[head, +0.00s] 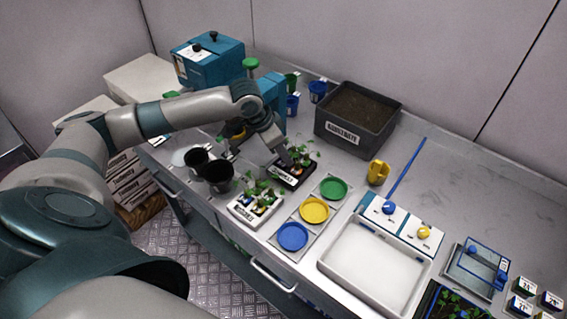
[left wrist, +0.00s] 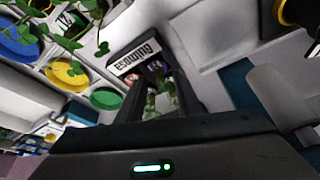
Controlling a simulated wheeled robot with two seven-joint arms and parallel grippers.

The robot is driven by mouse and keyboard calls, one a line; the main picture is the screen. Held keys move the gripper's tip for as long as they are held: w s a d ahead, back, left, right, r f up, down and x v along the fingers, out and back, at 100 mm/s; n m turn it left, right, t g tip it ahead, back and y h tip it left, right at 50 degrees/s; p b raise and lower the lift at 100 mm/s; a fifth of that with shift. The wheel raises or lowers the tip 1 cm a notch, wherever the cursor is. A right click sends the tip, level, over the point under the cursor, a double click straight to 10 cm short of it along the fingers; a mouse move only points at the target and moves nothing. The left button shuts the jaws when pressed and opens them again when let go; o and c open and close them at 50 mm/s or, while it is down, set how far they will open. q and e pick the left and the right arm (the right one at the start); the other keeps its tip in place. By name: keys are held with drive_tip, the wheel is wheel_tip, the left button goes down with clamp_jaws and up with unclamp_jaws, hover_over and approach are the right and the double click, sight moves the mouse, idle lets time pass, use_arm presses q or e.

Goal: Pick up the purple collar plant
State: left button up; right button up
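A small black tray (head: 291,184) with a white label holds several seedlings with coloured collars; it also shows in the left wrist view (left wrist: 118,57). A purple collar (left wrist: 156,66) shows inside the tray, just beyond my fingertips, partly hidden by its neighbours and the fingers. My left gripper (head: 283,158) is tilted down over the back left part of this tray. In the left wrist view its two fingers (left wrist: 158,90) stand apart with green leaves between them. I cannot tell whether the fingers touch the plant. My right gripper is not in view.
A white tray of seedlings (head: 236,207) and black pots (head: 217,174) stand close by. Green, yellow (head: 314,210) and blue dishes lie to the right. A soil box (head: 323,133) stands behind. The counter's back right is mostly clear.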

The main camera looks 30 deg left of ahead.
sight(283, 163)
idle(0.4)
use_arm(q)
clamp_jaws()
drive_tip(key=shift+r, duration=0.1)
drive_tip(key=shift+w+r+b, duration=0.1)
drive_tip(key=shift+r+b, duration=0.25)
drive_tip(key=shift+r, duration=0.1)
drive_tip(key=r, duration=0.1)
drive_tip(key=r+b, duration=0.1)
drive_tip(key=r, duration=0.1)
drive_tip(key=shift+s+d+r, duration=0.15)
drive_tip(key=shift+s+d, duration=0.1)
drive_tip(key=shift+d, duration=0.05)
drive_tip(key=s+d+r+b, duration=0.2)
drive_tip(key=s+d+r, duration=0.4)
drive_tip(key=s+d, duration=0.1)
drive_tip(key=shift+s+d+r+b, duration=0.3)
drive_tip(key=shift+d+r+b, duration=0.05)
drive_tip(key=shift+d, duration=0.15)
